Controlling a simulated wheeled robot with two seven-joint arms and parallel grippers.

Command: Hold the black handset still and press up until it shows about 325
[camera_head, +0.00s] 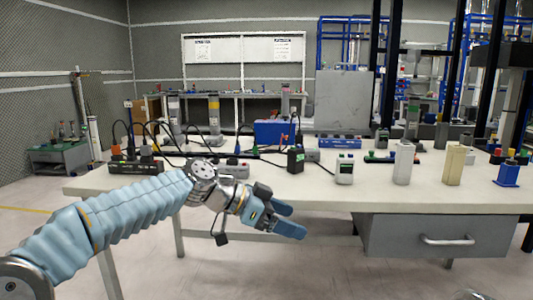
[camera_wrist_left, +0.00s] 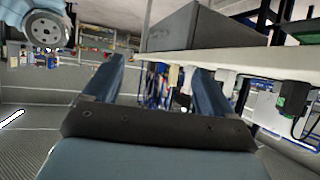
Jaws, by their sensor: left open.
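The black handset (camera_head: 295,160), a small upright box with a green patch, stands near the front edge of the workbench, just right of centre in the head view. Its reading and buttons are too small to make out. A black box with a green patch, seemingly the same handset (camera_wrist_left: 296,97), shows at the right of the left wrist view. My left gripper (camera_head: 290,219) is open and empty in front of the bench edge, below the handset and apart from it. Its two blue fingers (camera_wrist_left: 158,68) are spread with nothing between them. My right gripper is not in view.
A white-grey device (camera_head: 344,169), a pale grey block (camera_head: 403,162), a beige block (camera_head: 453,165) and a blue holder (camera_head: 508,173) stand right of the handset. Black cables and power strips (camera_head: 136,167) lie left. A grey drawer (camera_head: 437,237) hangs under the workbench (camera_head: 310,195).

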